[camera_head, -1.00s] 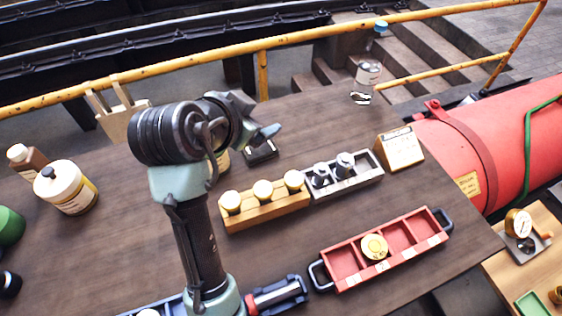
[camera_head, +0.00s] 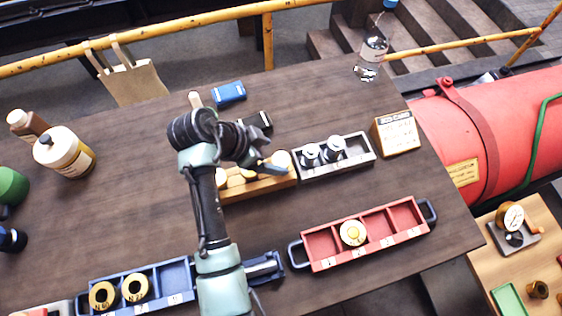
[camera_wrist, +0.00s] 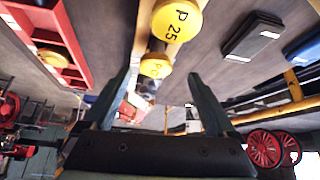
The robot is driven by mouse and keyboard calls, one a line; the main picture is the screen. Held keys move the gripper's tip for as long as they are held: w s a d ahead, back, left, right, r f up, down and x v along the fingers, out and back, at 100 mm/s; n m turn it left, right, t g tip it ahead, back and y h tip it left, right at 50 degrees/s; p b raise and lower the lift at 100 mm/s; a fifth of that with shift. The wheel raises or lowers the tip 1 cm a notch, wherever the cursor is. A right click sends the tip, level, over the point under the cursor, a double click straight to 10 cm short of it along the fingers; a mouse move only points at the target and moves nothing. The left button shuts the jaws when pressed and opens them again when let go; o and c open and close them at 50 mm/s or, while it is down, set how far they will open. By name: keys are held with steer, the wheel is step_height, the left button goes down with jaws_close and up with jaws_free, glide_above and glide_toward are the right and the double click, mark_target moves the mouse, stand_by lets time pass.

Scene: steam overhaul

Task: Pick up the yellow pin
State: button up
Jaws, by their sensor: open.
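Yellow-capped pins stand in a light wooden rack (camera_head: 262,189) in the middle of the table. One yellow pin (camera_head: 281,158) shows at the rack's right end and another cap at its left; my arm hides part of the row. In the wrist view a yellow pin marked P 25 (camera_wrist: 177,20) is close at the top, with a second yellow cap (camera_wrist: 155,66) below it, between the fingers in the picture. My gripper (camera_wrist: 161,76) is open and empty. In the head view my gripper (camera_head: 258,163) is over or just behind the rack; its exact height is unclear.
A grey tray (camera_head: 358,168) with silver-topped pins adjoins the rack's right end. A red compartment tray (camera_head: 318,246) holding one yellow-topped piece lies in front. A blue tray (camera_head: 172,274) with brass rings, a card stand (camera_head: 397,134) and a bottle (camera_head: 371,55) are also on the table.

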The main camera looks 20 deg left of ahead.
mark_target(281, 160)
steer(key=shift+s+p+x, duration=0.2)
steer(key=shift+p+x, duration=0.35)
steer(key=shift+x, duration=1.7)
steer(key=shift+d, duration=0.2)
jaws_close()
steer(key=shift+r, duration=0.1)
